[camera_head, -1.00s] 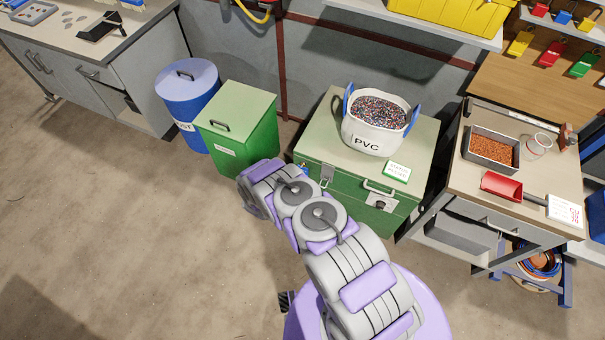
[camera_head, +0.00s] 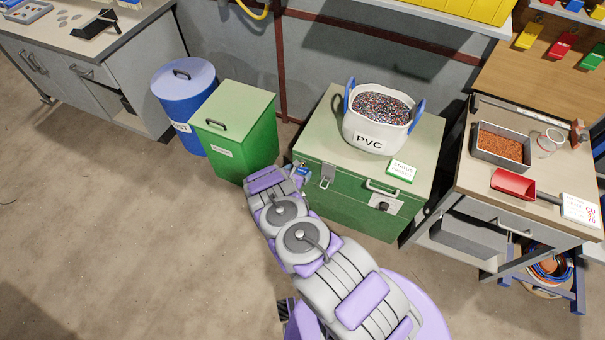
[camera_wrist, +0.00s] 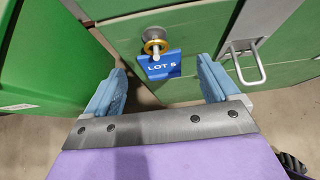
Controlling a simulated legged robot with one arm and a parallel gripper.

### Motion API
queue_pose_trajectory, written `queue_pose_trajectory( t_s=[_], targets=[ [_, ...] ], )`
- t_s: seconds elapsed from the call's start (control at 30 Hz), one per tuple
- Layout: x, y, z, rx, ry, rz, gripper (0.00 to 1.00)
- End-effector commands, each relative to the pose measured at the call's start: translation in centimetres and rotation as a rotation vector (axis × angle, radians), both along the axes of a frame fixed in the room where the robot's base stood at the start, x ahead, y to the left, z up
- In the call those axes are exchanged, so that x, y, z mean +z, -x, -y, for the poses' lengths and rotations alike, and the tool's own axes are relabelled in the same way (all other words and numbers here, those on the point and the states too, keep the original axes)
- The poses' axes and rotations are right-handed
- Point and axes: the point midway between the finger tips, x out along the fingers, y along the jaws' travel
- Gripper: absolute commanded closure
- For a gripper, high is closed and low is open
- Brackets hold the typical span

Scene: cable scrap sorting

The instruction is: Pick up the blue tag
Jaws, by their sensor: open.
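The blue tag (camera_wrist: 162,66), marked "LOT 5", hangs from a peg with a brass-coloured ring on the front of the green chest (camera_wrist: 190,28). In the head view, a small blue patch of the tag (camera_head: 302,170) shows at the chest's left front edge, beside my wrist. My gripper (camera_wrist: 160,72) is open in the wrist view, with one blue-grey finger on each side of the tag and gaps to both. The tag's lower part lies between the fingertips in the picture. Whether it is between them in depth, I cannot tell. The fingers are largely hidden in the head view.
A green bin (camera_head: 237,130) stands close to the left of my gripper, with a blue drum (camera_head: 185,105) beyond it. The chest's metal latch (camera_wrist: 243,60) is right of the tag. A PVC tub (camera_head: 376,125) stands on the chest. The floor at left is clear.

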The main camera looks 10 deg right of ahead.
Motion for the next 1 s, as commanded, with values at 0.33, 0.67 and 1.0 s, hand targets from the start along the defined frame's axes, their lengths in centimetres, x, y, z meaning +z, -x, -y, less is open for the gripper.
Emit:
queue_pose_trajectory(
  t_s=[0.33,0.67,1.0],
  targets=[
    [-1.8,-1.9,1.5,0.001,0.002,0.001,0.12],
    [-1.7,-1.9,1.5,0.001,0.001,0.002,0.26],
    [-1.7,-2.0,1.5,0.001,0.001,0.002,0.59]
  ],
)
